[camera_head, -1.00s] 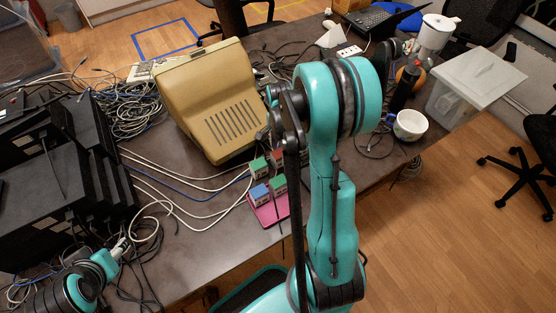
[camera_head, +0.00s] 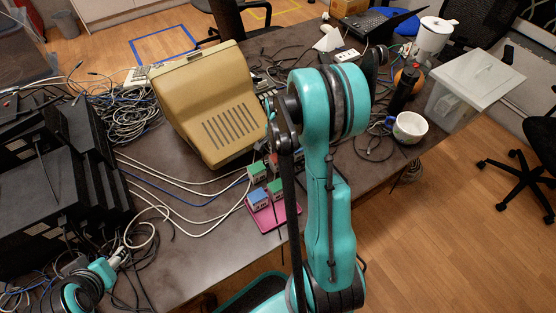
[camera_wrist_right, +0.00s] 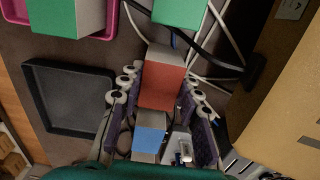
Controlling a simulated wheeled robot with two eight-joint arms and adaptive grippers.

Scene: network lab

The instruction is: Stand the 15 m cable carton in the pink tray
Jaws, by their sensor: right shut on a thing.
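The pink tray (camera_head: 288,218) lies near the table's front edge and holds a blue-topped carton (camera_head: 258,198) and a green-topped carton (camera_head: 277,188). Part of the tray (camera_wrist_right: 111,20) shows at top left in the right wrist view. Another green-topped carton (camera_head: 257,171) stands just behind it. My right gripper (camera_wrist_right: 163,88) is shut on a red-topped carton (camera_wrist_right: 160,84), between its pads; my arm hides most of this in the head view. A blue-topped carton (camera_wrist_right: 150,134) shows below it in the wrist view. No length label is readable. My left gripper (camera_head: 118,256) is at lower left, its jaws unclear.
A beige monitor housing (camera_head: 215,105) stands close behind the cartons. White and blue cables (camera_head: 180,180) run across the table to its left. Black equipment (camera_head: 60,170) is stacked at far left. A white mug (camera_head: 410,127) and clear bin (camera_head: 470,85) are at right.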

